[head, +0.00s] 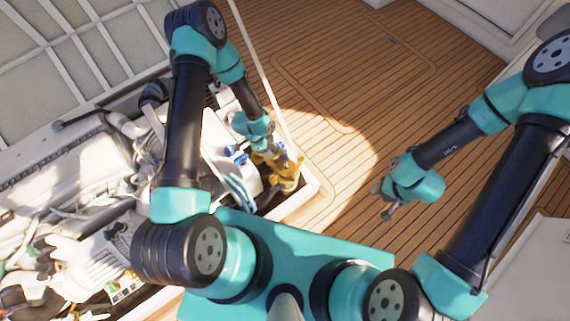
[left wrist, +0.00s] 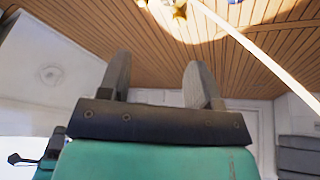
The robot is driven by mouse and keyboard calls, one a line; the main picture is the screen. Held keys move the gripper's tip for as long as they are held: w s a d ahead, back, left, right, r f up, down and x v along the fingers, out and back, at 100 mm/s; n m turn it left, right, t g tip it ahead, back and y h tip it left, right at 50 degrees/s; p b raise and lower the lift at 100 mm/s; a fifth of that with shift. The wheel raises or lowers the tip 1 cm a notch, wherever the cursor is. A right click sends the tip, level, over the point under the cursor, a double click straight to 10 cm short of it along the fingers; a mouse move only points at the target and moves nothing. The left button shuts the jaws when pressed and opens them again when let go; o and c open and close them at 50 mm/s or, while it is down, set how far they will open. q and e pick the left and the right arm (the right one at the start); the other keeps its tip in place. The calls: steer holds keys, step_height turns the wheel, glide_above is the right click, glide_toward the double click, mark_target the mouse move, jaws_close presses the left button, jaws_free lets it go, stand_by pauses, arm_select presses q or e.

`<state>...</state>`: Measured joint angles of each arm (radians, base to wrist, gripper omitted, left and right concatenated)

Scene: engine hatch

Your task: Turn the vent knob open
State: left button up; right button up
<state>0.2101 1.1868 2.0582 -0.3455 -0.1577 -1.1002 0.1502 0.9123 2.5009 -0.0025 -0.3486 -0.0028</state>
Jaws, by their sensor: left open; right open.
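A brass-yellow fitting (head: 287,175) stands at the near right corner of the engine hatch, with small blue handles (head: 237,153) to its left. I cannot tell which part is the vent knob. My left gripper (head: 264,150) is above and beside the fitting; whether it touches is not clear. In the left wrist view my left gripper (left wrist: 157,82) is open with nothing between its fingers. A bit of brass (left wrist: 179,10) shows at that view's top edge, beyond the fingers. My right gripper (head: 384,203) is open and empty over the deck, away from the hatch.
The engine (head: 75,170) with white hoses and pipes fills the hatch at left. A raised hatch lid (head: 90,50) stands behind it, with a thin pale strut (head: 252,58) near my left arm. The wooden deck (head: 340,60) is clear at right.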

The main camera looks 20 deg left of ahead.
mark_target(286, 165)
arm_select(q)
steer(key=f+m, duration=0.1)
steer(key=w+f+m, duration=0.1)
steer(key=shift+w+m, duration=0.3)
steer(key=x, duration=1.7)
steer(key=shift+f, duration=0.25)
steer(key=shift+c, duration=0.3)
steer(key=c, duration=0.9)
